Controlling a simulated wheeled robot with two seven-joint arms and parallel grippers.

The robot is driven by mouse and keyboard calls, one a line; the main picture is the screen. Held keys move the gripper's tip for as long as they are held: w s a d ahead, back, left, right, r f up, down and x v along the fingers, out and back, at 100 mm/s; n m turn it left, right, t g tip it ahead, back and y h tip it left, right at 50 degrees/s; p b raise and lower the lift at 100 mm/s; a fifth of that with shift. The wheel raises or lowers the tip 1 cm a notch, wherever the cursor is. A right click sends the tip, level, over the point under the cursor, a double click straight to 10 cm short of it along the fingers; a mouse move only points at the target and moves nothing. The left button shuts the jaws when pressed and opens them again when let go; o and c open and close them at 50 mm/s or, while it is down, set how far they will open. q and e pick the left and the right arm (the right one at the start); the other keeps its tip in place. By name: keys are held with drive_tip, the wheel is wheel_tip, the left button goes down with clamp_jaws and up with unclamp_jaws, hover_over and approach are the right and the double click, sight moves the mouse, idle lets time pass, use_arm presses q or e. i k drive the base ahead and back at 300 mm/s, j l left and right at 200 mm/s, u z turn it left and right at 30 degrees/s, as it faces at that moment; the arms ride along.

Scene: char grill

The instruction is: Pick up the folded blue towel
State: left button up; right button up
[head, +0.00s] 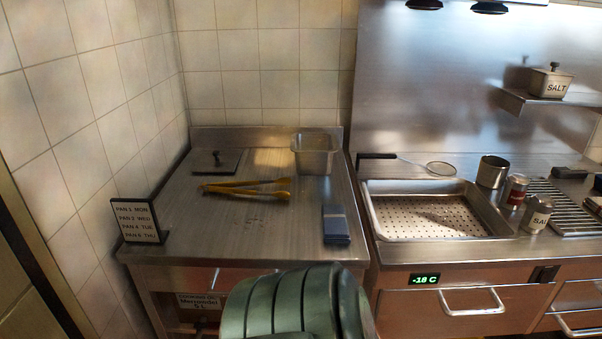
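The folded blue towel (336,225) lies flat on the steel counter (215,215), close to its front right edge. It is a narrow dark blue stack, and nothing touches it. Neither my left nor my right gripper shows in the head view. A green ribbed rounded shape stands at the bottom middle, in front of the counter, and its lower part is cut off by the frame.
Yellow-handled tongs (246,189), a flat dark press (216,161) and a steel container (315,153) are further back. A sign (137,221) stands at the front left. A perforated pan (437,215) and shakers (536,214) are to the right. Counter left of the towel is clear.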

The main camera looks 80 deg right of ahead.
sight(335, 227)
drive_tip(key=z, duration=2.95)
